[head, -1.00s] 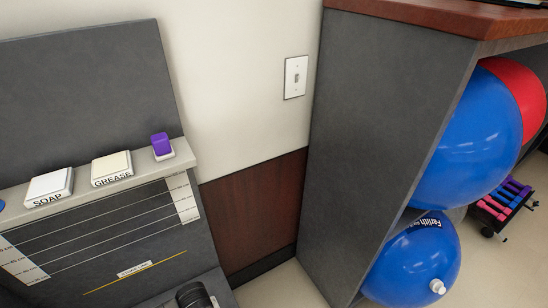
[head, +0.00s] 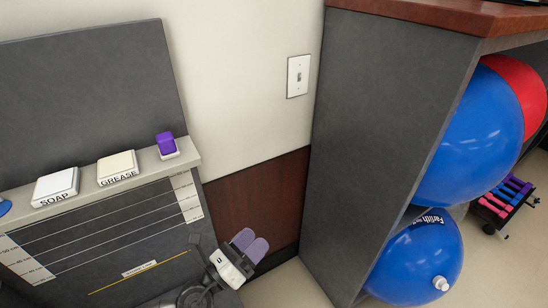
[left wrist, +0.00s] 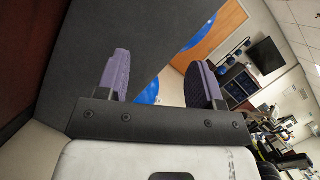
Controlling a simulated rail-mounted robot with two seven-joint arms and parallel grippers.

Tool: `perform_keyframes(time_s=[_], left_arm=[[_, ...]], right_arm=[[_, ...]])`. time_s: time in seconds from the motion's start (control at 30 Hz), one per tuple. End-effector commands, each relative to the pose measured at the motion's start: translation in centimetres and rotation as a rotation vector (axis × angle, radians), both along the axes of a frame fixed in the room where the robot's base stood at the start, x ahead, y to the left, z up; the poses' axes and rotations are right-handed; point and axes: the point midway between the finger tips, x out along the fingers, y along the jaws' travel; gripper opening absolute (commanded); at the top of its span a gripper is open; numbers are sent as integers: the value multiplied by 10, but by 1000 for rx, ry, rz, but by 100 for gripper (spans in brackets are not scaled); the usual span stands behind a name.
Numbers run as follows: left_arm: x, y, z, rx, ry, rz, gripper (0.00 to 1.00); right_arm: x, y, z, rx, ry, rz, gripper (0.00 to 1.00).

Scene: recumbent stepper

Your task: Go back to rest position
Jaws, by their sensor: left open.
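My left gripper (head: 249,246) is at the lower middle of the head view, just right of the grey panel with the measuring lines. Its two purple-grey fingers stand apart with nothing between them. In the left wrist view the same gripper (left wrist: 165,85) is open and empty, with the grey cabinet side and part of a blue ball beyond it. Behind the gripper in the head view is the dark red wall panel (head: 265,195). My right gripper is not in either view.
A ledge holds a SOAP block (head: 55,186), a GREASE block (head: 117,167) and a purple block (head: 165,144). A grey cabinet (head: 370,120) stands at right, holding blue balls (head: 415,262) and a red ball (head: 525,85). A light switch (head: 298,76) is on the wall.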

Motion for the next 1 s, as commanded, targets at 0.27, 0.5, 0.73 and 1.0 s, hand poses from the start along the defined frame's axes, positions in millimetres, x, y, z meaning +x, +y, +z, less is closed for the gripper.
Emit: perform_keyframes(time_s=[0.27, 0.5, 0.73, 1.0], left_arm=[[21, 83, 94, -992, 407, 329, 61], [-35, 130, 55, -1632, 1009, 718, 61], [-115, 138, 25, -1859, 1429, 865, 61], [-206, 171, -19, -2061, 1523, 1157, 61]], right_arm=[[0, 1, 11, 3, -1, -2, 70], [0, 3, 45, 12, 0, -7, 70], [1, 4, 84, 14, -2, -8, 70], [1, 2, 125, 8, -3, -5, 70]])
